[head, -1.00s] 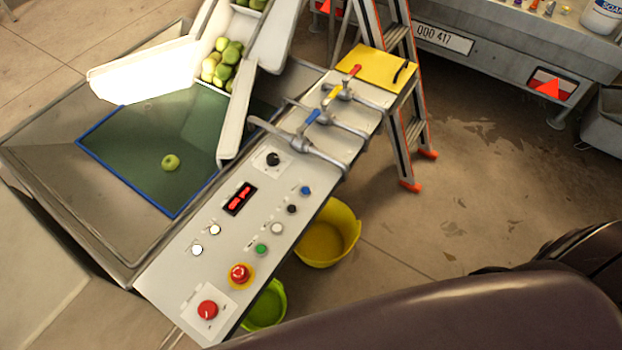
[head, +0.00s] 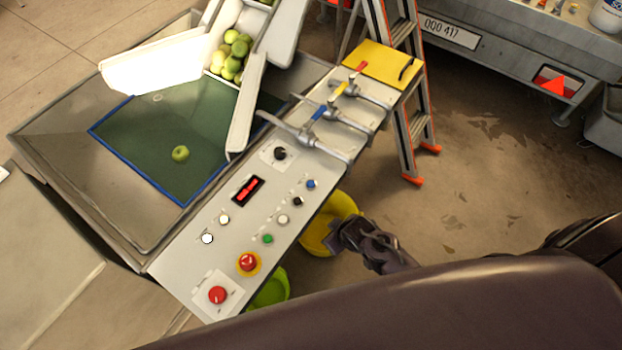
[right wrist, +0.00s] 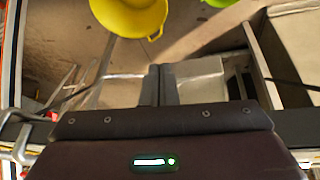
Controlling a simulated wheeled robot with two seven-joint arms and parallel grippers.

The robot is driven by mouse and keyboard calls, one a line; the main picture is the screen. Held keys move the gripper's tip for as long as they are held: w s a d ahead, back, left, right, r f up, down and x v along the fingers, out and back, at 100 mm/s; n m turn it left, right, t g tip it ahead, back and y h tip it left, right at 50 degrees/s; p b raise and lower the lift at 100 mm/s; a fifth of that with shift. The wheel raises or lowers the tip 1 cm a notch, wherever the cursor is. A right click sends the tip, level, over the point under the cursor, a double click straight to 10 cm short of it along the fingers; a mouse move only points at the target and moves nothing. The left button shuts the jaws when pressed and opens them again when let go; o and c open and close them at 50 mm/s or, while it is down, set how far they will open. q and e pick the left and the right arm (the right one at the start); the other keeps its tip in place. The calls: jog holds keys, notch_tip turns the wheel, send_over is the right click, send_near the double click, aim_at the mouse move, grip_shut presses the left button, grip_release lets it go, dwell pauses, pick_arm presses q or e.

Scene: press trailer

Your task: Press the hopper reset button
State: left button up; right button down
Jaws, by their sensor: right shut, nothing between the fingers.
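The control panel (head: 200,272) slopes across the middle of the head view. It carries a blue button (head: 311,184), a black button (head: 298,201), a white button (head: 283,219), a green button (head: 267,238) and a red mushroom button (head: 247,262) on a yellow ring. The labels are too small to read, so I cannot tell which is the hopper reset button. My right gripper (head: 335,236) is to the right of the panel, over the yellow bucket and apart from the buttons. Its fingers are shut and empty in the right wrist view (right wrist: 160,85). My left gripper is out of view.
Pipes with valve levers (head: 318,125) cross the panel's far end. A yellow bucket (head: 343,207) and a green bucket (head: 272,290) stand beside the panel. A ladder (head: 410,110) stands behind. The hopper (head: 75,130) with a green apple (head: 180,153) lies left.

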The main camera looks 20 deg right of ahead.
jog(key=w+a+r+n+t+y, duration=0.1)
jog(key=w+r+n, duration=0.1)
jog(key=w+r, duration=0.2)
jog(key=w+a+r+n+t+y+p, duration=0.1)
jog(key=w+a+r+n, duration=0.1)
jog(key=r, duration=0.4)
jog(key=w+a+r+n+t+y+p, duration=0.1)
jog(key=w+a+r+n, duration=0.1)
jog(key=w+r, duration=0.3)
jog(key=shift+w+a+r+n, duration=0.2)
jog(key=shift+w+r+n, duration=0.1)
jog(key=shift+n, duration=0.4)
jog(key=d+r+n+y, duration=0.1)
jog(key=n, duration=0.1)
jog(key=w+d+r+n+g+y, duration=0.1)
jog(key=n, duration=0.1)
jog(key=d+r+n+y+p, duration=0.1)
jog(key=r+n, duration=0.1)
jog(key=shift+w+d+g, duration=0.3)
jog(key=shift+w+d, duration=0.05)
jog(key=shift+f, duration=0.1)
jog(key=b, duration=0.7)
send_over(311, 184)
jog(key=d, duration=0.1)
jog(key=f, duration=0.7)
jog(key=shift+s+f, duration=0.3)
jog(key=shift+f, duration=0.55)
jog(key=shift+f+b, duration=0.1)
jog(key=shift+b, duration=0.25)
